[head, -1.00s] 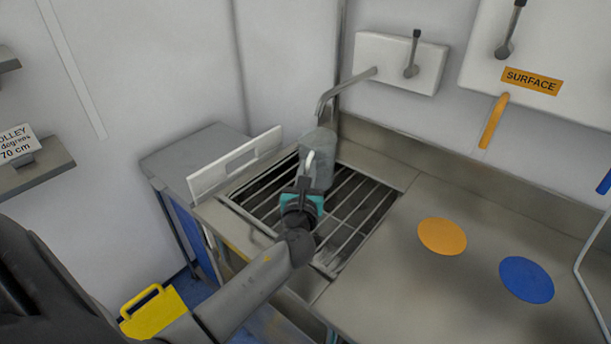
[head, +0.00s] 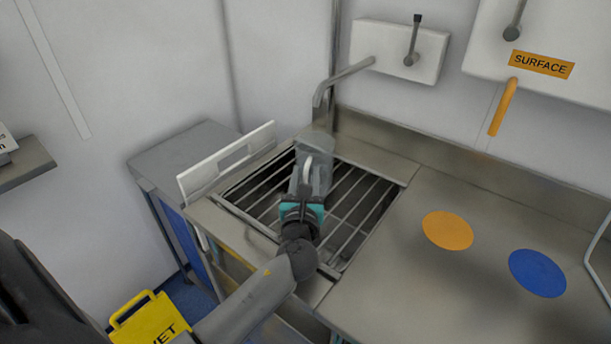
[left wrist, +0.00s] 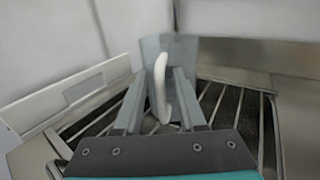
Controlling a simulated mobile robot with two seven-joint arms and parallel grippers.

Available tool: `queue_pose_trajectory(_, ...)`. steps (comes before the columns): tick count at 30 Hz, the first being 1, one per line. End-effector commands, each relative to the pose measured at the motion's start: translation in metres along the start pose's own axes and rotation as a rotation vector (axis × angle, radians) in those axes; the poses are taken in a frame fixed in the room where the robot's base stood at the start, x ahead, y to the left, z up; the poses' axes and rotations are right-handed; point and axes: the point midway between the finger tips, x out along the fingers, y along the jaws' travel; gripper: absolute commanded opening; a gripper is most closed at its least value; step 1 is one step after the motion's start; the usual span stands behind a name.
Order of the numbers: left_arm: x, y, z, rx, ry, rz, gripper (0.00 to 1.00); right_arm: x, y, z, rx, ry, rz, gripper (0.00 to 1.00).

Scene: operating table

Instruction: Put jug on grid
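The jug (head: 322,165) is a clear, greyish vessel with a white handle (head: 307,168). It stands roughly upright over the metal grid (head: 354,216), under the tap; its base is partly hidden by my gripper. My left gripper (head: 301,190), dark with a teal band, is at the handle on the near side of the jug. In the left wrist view, the white handle (left wrist: 160,88) lies between the two fingers (left wrist: 160,100), with visible gaps on both sides. The jug body (left wrist: 186,52) is just beyond them. My right gripper is not in view.
A tap (head: 340,80) reaches over the back of the grid. A white upright panel (head: 226,165) edges the left side. Orange (head: 447,230) and blue (head: 537,273) discs lie on the clear steel counter to the right. A yellow floor sign (head: 150,322) stands at lower left.

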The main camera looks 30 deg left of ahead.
Motion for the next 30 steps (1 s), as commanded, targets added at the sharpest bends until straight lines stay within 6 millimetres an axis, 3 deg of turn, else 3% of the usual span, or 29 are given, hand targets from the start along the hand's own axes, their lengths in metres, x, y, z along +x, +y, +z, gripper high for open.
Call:
queue_pose_trajectory(11, -0.002, 0.000, 0.003, 0.000, 0.001, -0.001, 0.44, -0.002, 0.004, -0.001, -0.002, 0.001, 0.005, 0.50)
queue_pose_trajectory(30, -0.107, -0.001, 0.002, 0.000, 0.001, -0.002, 0.44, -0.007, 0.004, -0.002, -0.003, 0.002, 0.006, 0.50)
